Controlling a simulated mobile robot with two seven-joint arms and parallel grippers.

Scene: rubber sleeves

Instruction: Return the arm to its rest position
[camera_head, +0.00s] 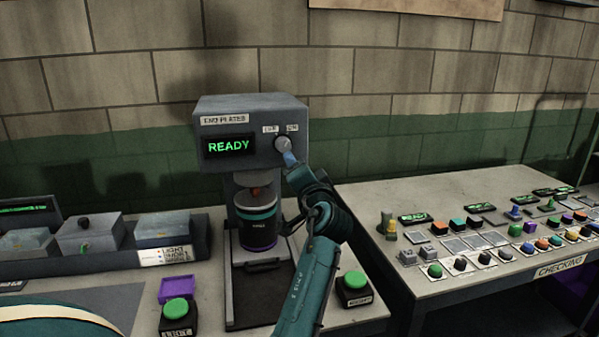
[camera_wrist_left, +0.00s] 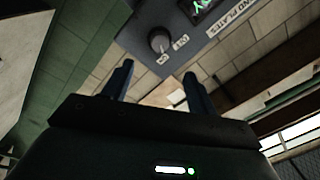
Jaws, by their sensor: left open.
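My left arm rises from the bottom middle of the head view, and its gripper (camera_head: 291,160) is just below the dial knob (camera_head: 283,144) on the grey end plater machine (camera_head: 250,108). In the left wrist view the two fingers of this gripper (camera_wrist_left: 158,70) are apart with nothing between them. The knob (camera_wrist_left: 159,40) shows beyond the fingertips, apart from them. The machine's display (camera_head: 229,146) reads READY in green. A dark cup-like part (camera_head: 258,232) with a teal band sits in the machine below the head. My right gripper is not in view.
A green button (camera_head: 176,308) stands at front left and another (camera_head: 354,280) right of my arm. Grey bins (camera_head: 90,234) stand left. The checking table (camera_head: 440,195) with several coloured pieces is right. A brick wall is behind.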

